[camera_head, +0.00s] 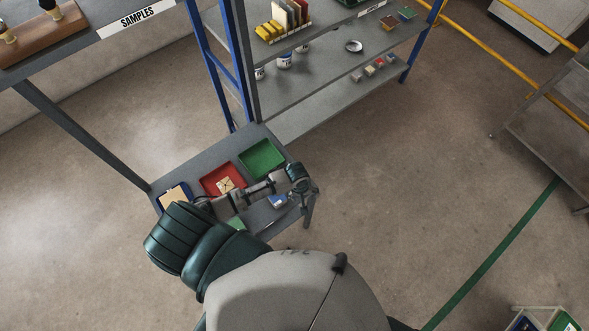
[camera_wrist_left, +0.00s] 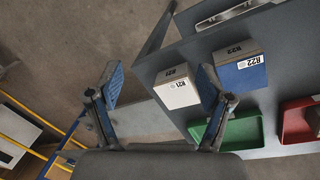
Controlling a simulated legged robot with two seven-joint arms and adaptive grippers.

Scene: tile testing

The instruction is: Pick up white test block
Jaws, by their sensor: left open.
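The white test block (camera_wrist_left: 178,92), labelled R21, lies near the edge of the grey table (camera_wrist_left: 180,55) in the left wrist view. A blue block (camera_wrist_left: 240,72), labelled R22, lies beside it. My left gripper (camera_wrist_left: 160,82) is open and empty. The white block shows between its fingers, nearer the right finger, which overlaps part of the blue block in the picture. In the head view my left gripper (camera_head: 299,182) is small at the table's right end, by the blue block (camera_head: 277,201). I cannot make out the white block there.
A green tray (camera_head: 262,158) and a red tray (camera_head: 208,187) holding pale pieces sit on the table. A shelf rack (camera_head: 330,75) with samples stands behind.

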